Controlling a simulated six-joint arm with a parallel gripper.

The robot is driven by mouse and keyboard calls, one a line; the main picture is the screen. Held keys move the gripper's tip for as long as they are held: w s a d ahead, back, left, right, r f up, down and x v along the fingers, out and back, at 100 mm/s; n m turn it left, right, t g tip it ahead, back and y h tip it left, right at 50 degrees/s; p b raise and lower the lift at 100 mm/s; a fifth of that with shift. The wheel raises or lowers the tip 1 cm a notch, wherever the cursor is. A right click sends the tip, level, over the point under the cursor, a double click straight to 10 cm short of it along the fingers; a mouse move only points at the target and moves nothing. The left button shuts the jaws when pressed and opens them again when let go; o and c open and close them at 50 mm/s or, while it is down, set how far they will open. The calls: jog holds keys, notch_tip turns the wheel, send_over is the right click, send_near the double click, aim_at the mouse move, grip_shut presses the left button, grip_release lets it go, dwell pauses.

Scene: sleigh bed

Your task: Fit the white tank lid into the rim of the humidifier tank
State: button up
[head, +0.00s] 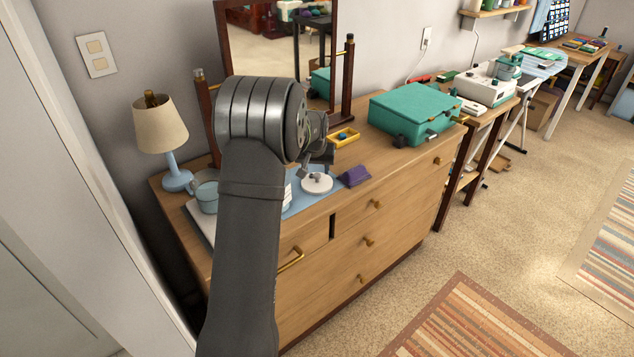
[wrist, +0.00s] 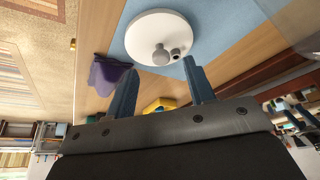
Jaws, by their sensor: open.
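The white tank lid (head: 317,185), a round disc with a small knob, lies on a blue mat (head: 299,205) on the dresser top. In the wrist view the lid (wrist: 145,30) is just beyond my fingertips, with a grey round knob and a smaller dark-centred stub on it. My gripper (wrist: 159,67) is open and empty, its two blue-grey fingers apart and short of the lid. In the head view my gripper (head: 314,172) is just above the lid. A pale teal round vessel (head: 207,196), seemingly the humidifier tank, stands left of my arm and is partly hidden by it.
A yellow tray (head: 345,138) stands behind. A teal case (head: 412,114) fills the dresser's right end. A lamp (head: 162,130) and a mirror (head: 277,40) stand at the back.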

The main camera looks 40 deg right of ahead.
aim_at(317, 175)
jog(key=shift+d+x, duration=0.2)
jog(key=shift+x, duration=2.65)
jog(key=shift+w+r, duration=0.1)
jog(key=shift+w, duration=0.05)
jog(key=shift+c, duration=0.2)
jog(key=c, duration=1)
